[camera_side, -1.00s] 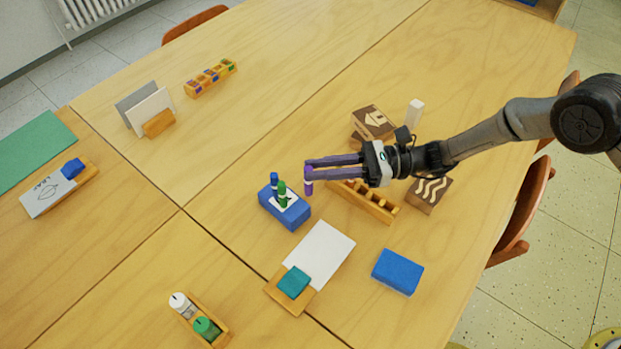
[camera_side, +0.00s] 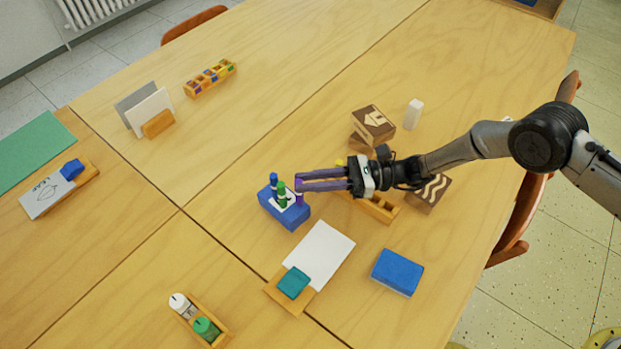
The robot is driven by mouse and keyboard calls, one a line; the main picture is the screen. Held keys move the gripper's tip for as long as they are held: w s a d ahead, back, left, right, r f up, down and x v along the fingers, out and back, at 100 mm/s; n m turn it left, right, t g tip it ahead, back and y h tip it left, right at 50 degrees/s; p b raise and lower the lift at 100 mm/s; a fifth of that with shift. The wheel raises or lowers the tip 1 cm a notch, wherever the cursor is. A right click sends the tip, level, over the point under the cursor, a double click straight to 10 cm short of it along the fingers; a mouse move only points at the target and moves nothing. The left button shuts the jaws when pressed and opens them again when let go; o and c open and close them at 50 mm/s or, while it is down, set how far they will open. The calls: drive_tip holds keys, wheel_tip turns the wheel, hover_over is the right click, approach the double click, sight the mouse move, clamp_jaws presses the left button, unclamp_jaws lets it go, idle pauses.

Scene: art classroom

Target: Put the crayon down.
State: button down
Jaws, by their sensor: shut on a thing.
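My gripper (camera_side: 298,184) is shut on a purple crayon (camera_side: 299,198), held upright at the fingertips. The crayon's lower end overlaps the right end of a blue block (camera_side: 292,219). I cannot tell whether it sits in the block or is just above it. A blue crayon (camera_side: 274,180) and a green crayon (camera_side: 282,194) stand upright in the block, left of the purple one. A slotted wooden rack (camera_side: 381,211) lies under my gripper's body, partly hidden by it.
A white sheet with a teal piece (camera_side: 293,283) on a wooden holder lies in front. A blue sponge-like block (camera_side: 397,272) is at the right front. Brown patterned blocks (camera_side: 373,124) and a white upright piece (camera_side: 413,115) stand behind my arm.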

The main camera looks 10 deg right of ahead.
drive_tip(key=c, duration=0.8)
unclamp_jaws()
drive_tip(key=shift+f, duration=0.1)
drive_tip(key=d, duration=1.2)
drive_tip(key=shift+r, duration=0.25)
